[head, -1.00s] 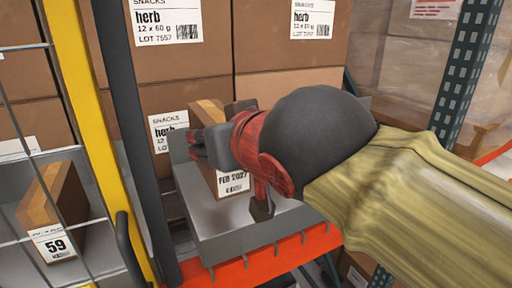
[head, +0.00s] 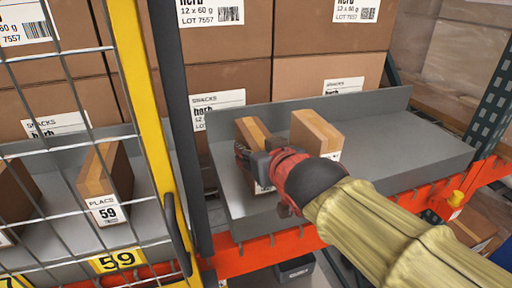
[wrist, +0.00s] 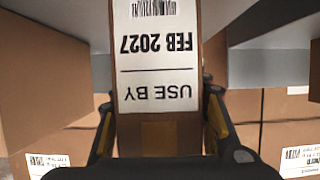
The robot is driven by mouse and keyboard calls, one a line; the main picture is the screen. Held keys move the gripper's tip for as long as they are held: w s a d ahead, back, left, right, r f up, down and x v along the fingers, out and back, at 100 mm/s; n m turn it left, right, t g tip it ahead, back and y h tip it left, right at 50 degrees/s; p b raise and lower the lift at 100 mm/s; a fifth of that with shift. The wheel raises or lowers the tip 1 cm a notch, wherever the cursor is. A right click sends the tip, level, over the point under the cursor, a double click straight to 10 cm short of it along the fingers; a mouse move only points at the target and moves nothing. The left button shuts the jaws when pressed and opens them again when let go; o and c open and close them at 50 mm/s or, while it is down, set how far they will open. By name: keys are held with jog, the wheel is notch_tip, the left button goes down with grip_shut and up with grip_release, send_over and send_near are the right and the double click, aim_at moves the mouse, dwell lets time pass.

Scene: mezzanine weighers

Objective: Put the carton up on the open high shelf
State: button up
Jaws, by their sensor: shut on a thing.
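The carton (head: 252,131) is a tall narrow brown box with a tan tape strip. In the wrist view the carton (wrist: 156,85) shows a white label reading USE BY FEB 2027, upside down. My gripper (head: 256,162) is shut on it, with a dark finger on each side in the wrist view. The carton is upright over the left part of the open grey shelf (head: 400,160). I cannot tell whether its base touches the shelf; my gripper and arm hide part of it.
A similar carton (head: 317,134) stands just right of the held one. The shelf's right part is clear. Large herb boxes (head: 310,75) are stacked behind. A yellow post (head: 140,120) and wire mesh close off the left bay, with a carton (head: 107,182) at place 59.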

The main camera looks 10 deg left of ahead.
dwell(0.3)
jog(key=o, duration=1.5)
